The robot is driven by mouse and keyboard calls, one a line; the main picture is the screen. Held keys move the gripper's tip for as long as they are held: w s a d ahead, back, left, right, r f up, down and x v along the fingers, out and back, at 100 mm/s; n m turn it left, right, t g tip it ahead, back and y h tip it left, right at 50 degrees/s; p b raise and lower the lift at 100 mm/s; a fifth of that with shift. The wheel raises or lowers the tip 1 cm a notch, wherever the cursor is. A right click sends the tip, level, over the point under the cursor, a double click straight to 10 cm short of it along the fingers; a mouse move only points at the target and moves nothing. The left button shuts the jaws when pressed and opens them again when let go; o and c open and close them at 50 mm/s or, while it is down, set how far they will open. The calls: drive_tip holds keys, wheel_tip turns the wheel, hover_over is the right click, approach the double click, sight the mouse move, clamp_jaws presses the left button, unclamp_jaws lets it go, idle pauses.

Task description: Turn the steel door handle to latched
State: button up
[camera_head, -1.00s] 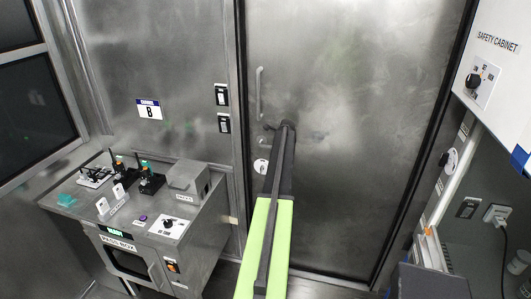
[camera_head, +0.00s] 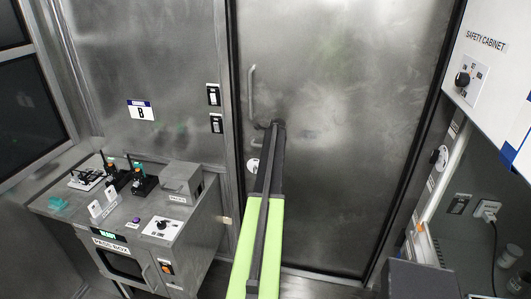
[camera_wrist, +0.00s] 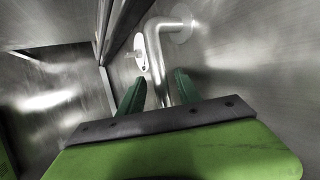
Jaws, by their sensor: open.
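The steel door handle (camera_wrist: 155,52) shows in the wrist view as a bright round bar, bent near its mount on the door and running down toward my gripper. My gripper (camera_wrist: 160,88) is open, with one dark green finger on each side of the bar. The bar's lower end is hidden behind the gripper body. I cannot tell whether either finger touches it. In the head view my arm reaches to the steel door (camera_head: 340,150) and hides most of the handle.
A vertical pull bar (camera_head: 251,92) is on the door above my arm's end. A pass box (camera_head: 125,245) with small items on top stands at the left. A white safety cabinet (camera_head: 490,60) hangs at the right. A white round plate (camera_wrist: 141,54) sits beside the handle.

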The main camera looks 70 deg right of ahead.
drive_tip(key=p+v, duration=1.3)
drive_tip(key=v, duration=0.4)
drive_tip(key=shift+r+p, duration=0.2)
drive_tip(key=shift+p, duration=0.1)
drive_tip(key=shift+a, duration=0.1)
